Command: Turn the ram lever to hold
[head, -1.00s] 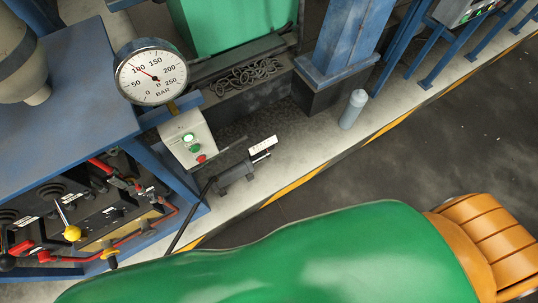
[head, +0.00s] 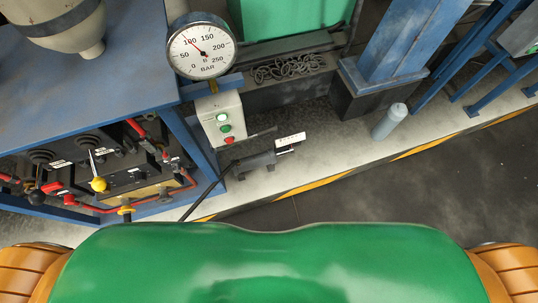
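The black valve panel (head: 130,177) with several levers sits in the blue bench at the left. One lever with a yellow knob (head: 99,184) stands out from the panel, its thin shaft leaning slightly. Another lever with a black knob (head: 37,197) is to its left. Red handles show at the panel's upper right (head: 136,128) and lower left (head: 70,199). The labels are too small to read, so I cannot tell which is the ram lever or its marked positions. Neither of my grippers is in view.
A round pressure gauge (head: 202,46) reads about 100 bar above a grey button box (head: 220,120). A dark device with a white label (head: 258,163) stands on the floor beside the bench. A grey cylinder (head: 389,122) stands farther right. The dark floor at the right is clear.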

